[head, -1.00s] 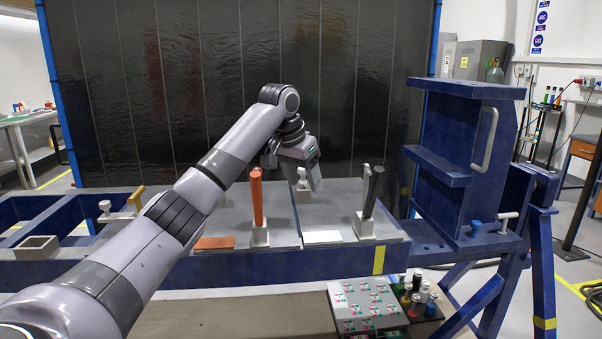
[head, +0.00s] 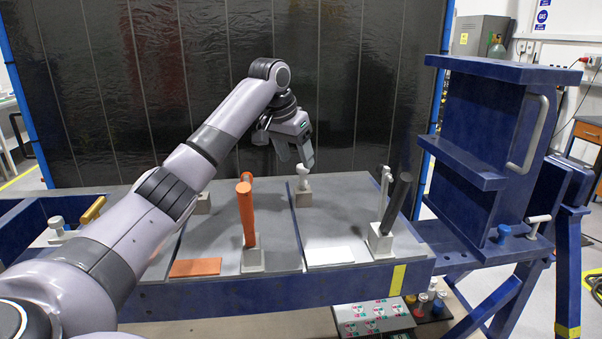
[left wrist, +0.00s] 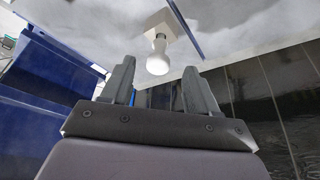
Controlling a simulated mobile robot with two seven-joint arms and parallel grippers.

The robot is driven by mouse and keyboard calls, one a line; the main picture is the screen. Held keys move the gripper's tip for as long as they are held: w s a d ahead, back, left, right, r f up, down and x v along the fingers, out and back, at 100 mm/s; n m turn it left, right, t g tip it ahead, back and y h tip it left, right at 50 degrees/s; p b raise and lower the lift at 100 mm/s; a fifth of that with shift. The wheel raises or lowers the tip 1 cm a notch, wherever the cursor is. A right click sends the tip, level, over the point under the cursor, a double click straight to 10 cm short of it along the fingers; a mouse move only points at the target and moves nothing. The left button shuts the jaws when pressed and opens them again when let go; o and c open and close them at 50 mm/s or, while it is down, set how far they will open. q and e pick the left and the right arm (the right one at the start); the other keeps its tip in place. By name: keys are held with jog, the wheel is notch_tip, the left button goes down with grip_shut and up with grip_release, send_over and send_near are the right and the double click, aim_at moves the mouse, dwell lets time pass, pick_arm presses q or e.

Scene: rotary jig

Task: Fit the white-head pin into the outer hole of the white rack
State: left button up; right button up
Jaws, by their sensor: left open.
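A white-headed pin (head: 302,172) stands upright at a small grey block (head: 303,192) at the back of the bench panel with the white plate (head: 330,256). My left gripper (head: 296,160) is open and empty, just above and slightly left of the pin's head, fingers pointing down. The left wrist view shows the white head (left wrist: 158,62) between and beyond the two spread fingertips, not gripped. A front block (head: 380,243) on the same panel carries a black handle (head: 396,205) and a pale upright rod (head: 385,185). I cannot tell which part is the rack's outer hole. My right gripper is not in view.
An orange handle (head: 246,215) stands on the neighbouring panel with an orange plate (head: 196,267). A tall blue frame (head: 490,150) rises on the right. A control box (head: 372,320) sits low in front. The white panel's middle is clear.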

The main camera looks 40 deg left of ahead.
aim_at(300, 166)
pick_arm(q)
jog(key=shift+p+x, duration=0.65)
jog(key=shift+x, duration=2.95)
jog(key=shift+w+r, duration=0.15)
jog(key=c, duration=1)
